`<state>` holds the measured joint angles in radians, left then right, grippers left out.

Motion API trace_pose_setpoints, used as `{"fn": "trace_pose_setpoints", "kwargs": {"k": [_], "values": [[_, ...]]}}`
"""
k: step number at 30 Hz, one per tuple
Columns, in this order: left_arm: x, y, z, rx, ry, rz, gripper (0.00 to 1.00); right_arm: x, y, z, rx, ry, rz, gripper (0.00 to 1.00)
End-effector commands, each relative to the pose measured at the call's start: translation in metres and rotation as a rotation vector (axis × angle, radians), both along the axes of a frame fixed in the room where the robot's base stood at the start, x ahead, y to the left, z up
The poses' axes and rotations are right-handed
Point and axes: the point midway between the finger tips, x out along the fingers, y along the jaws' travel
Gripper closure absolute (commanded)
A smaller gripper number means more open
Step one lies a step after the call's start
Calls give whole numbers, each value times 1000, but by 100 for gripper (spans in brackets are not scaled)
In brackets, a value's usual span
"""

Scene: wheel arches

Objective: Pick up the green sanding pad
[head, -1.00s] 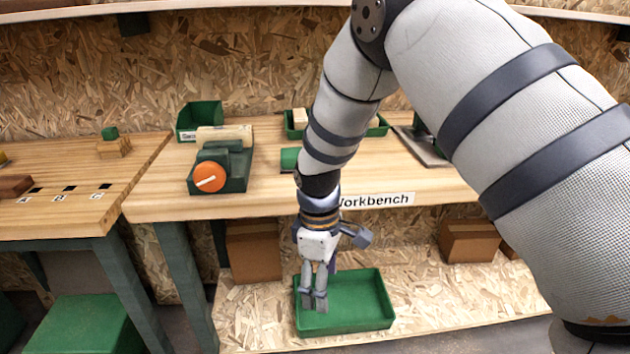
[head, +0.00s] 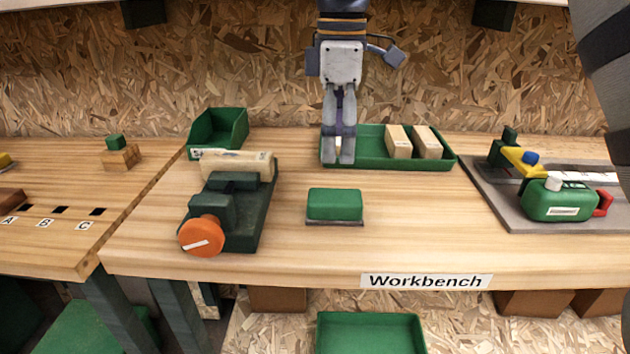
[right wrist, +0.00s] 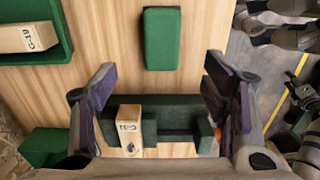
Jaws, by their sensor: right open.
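My right gripper (head: 340,158) points down over the back of the bench, in front of the left end of the green tray, behind and above the pad. In the right wrist view its fingers (right wrist: 158,95) are spread wide with nothing held between them. They are apart from the pad.
A dark vise (head: 232,215) with an orange knob holds a wooden piece left of the pad. The green tray (head: 372,163) holds wooden blocks. A green bin (head: 218,130) stands back left. A grey plate with a green tool (head: 558,201) lies right. Bench around the pad is clear.

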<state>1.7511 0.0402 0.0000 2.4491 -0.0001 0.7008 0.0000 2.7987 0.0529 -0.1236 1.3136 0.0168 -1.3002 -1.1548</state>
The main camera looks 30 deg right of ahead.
Motion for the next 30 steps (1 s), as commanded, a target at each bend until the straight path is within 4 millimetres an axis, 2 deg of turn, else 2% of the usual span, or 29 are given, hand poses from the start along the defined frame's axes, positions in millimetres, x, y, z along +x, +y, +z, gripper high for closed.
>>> {"fn": "trace_pose_setpoints", "kwargs": {"k": [2,9,14,19,22,28,30], "values": [[-1,0,0,0,2,0,60,-1,0,-4,1,3,5,32],[-1,0,1,0,2,0,60,-1,0,-56,0,6,4,32],[-1,0,0,0,2,0,60,-1,1,-77,0,6,5,32],[-1,0,0,0,4,0,60,1,1,-110,0,4,4,32],[-1,0,0,0,4,0,60,2,1,-118,1,-1,3,32],[-1,0,0,0,3,0,60,2,1,-118,1,-3,3,32],[-1,0,0,0,3,0,60,2,1,-118,1,-3,3,48]]}}
